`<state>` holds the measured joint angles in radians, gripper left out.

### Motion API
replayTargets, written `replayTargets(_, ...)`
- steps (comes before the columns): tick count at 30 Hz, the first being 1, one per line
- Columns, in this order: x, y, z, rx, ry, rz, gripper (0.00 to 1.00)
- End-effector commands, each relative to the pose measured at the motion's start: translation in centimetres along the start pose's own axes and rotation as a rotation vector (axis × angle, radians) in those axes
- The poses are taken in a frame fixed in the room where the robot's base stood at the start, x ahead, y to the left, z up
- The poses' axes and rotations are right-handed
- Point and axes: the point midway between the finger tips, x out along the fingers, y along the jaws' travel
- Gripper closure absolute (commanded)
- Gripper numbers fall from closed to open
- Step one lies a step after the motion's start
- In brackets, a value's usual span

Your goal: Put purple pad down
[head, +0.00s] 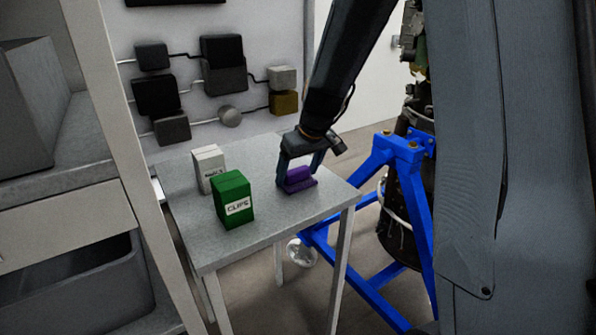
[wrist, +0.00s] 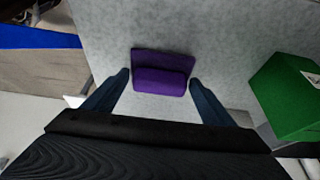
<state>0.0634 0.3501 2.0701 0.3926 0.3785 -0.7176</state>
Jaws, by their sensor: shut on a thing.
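The purple pad (head: 298,180) is a flat purple plate with a raised block on it. It is at the small grey table (head: 265,228), near the table's right side, and seems to touch or nearly touch the top. My gripper (head: 300,172) reaches down over it and is shut on its raised block. In the wrist view the purple pad (wrist: 163,60) shows between the two fingertips of my gripper (wrist: 160,79), with its flat plate reaching past them. Its underside is hidden.
A blue stand (head: 388,160) is right of the table. The tabletop in front of the pad is clear.

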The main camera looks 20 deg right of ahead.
Motion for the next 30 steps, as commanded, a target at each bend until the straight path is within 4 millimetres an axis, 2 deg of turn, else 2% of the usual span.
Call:
replayTargets(6, 0.4, 0.0, 0.1, 0.0, 0.0, 0.0, 0.5)
replayTargets(7, 0.3, 0.0, 0.1, 0.0, 0.0, 0.0, 0.19)
replayTargets(10, 0.3, 0.0, 0.1, -0.001, 0.0, 0.0, 0.04)
replayTargets(22, -0.1, 0.0, 0.0, -0.001, 0.0, 0.0, 0.04)
replayTargets(26, -1.5, 0.1, -0.1, -0.003, 0.004, 0.001, 0.04)
replayTargets(30, -3.9, 0.0, -0.1, -0.003, 0.004, 0.001, 0.04)
